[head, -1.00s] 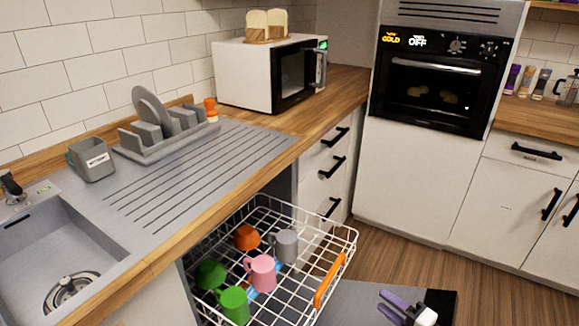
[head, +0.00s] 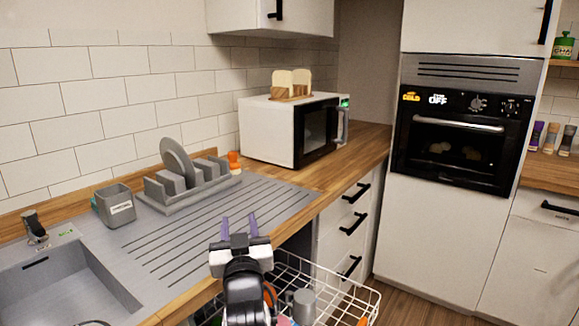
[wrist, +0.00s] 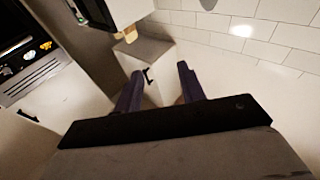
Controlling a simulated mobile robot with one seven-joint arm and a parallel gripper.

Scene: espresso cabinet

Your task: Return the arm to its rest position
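My gripper (head: 240,226) is raised in front of the counter in the head view, its two purple fingers pointing up and away, over the front part of the ribbed drainboard as seen. In the wrist view my gripper (wrist: 158,85) shows its fingers apart with nothing between them. It is open and empty. My arm hides part of the dish rack below.
The pulled-out dish rack (head: 360,297) holds several cups, including a grey mug (head: 301,304). The drainboard (head: 255,195), plate rack (head: 195,187), grey holder (head: 115,206) and microwave (head: 290,132) line the counter. An oven (head: 460,137) stands at the right. The air above the drainboard is clear.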

